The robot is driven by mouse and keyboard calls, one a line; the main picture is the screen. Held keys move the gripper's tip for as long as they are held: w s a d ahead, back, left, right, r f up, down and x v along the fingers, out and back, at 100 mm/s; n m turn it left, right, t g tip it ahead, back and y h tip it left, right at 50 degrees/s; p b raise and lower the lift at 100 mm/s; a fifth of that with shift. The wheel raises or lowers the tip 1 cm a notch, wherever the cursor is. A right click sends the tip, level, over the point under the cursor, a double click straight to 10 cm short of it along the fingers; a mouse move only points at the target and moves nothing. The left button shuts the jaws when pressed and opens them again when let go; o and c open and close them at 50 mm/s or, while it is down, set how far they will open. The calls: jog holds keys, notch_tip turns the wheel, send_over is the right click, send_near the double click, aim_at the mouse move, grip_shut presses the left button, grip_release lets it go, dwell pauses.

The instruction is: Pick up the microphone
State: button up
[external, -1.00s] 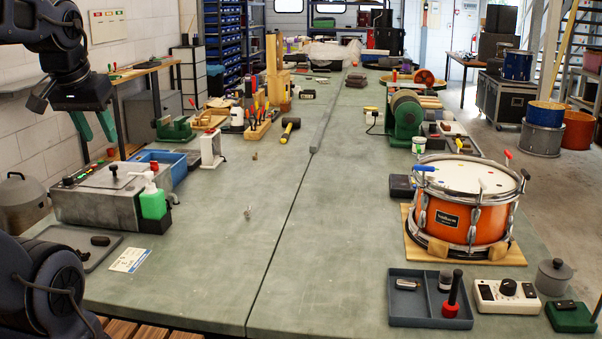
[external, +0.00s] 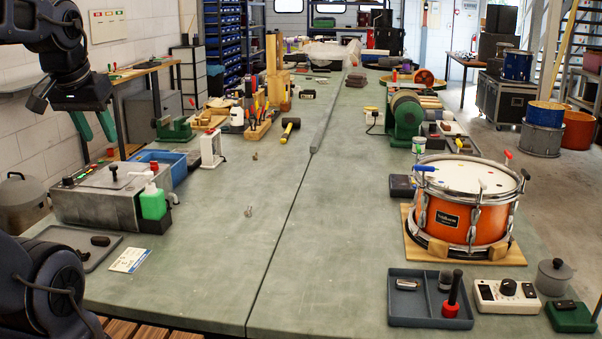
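My gripper (external: 99,137) hangs at the upper left, above the bench's left edge. Its two green fingers point down, are apart, and have nothing between them. No object is clearly recognisable as a microphone. A short dark cylinder with a greyish top (external: 446,279) stands in the grey tray (external: 400,315) at the front right and may be it, but it is too small to be sure. A red and black upright piece (external: 452,298) stands just in front of it, and a small silver item (external: 407,284) lies to its left. My gripper is far from this tray.
An orange snare drum (external: 468,205) stands on a wooden board behind the tray. A white control box (external: 505,295) is to the tray's right. A grey machine (external: 105,195) with a green bottle (external: 152,203) is below my gripper. The bench middle is mostly clear.

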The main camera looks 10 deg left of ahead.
jog(key=w+d+f+m+g+h, duration=0.15)
jog(key=w+d+m, duration=0.65)
jog(key=w+d, duration=1.05)
jog(key=m+g+h, duration=0.3)
jog(key=m+g, duration=0.1)
jog(key=m, duration=0.7)
send_near(446, 271)
jog(key=shift+t, duration=0.25)
jog(key=shift+s+x, duration=0.15)
jog(key=shift+x, duration=2.5)
jog(key=shift+s+x, duration=0.15)
jog(key=shift+x, duration=2.55)
jog(key=c, duration=0.7)
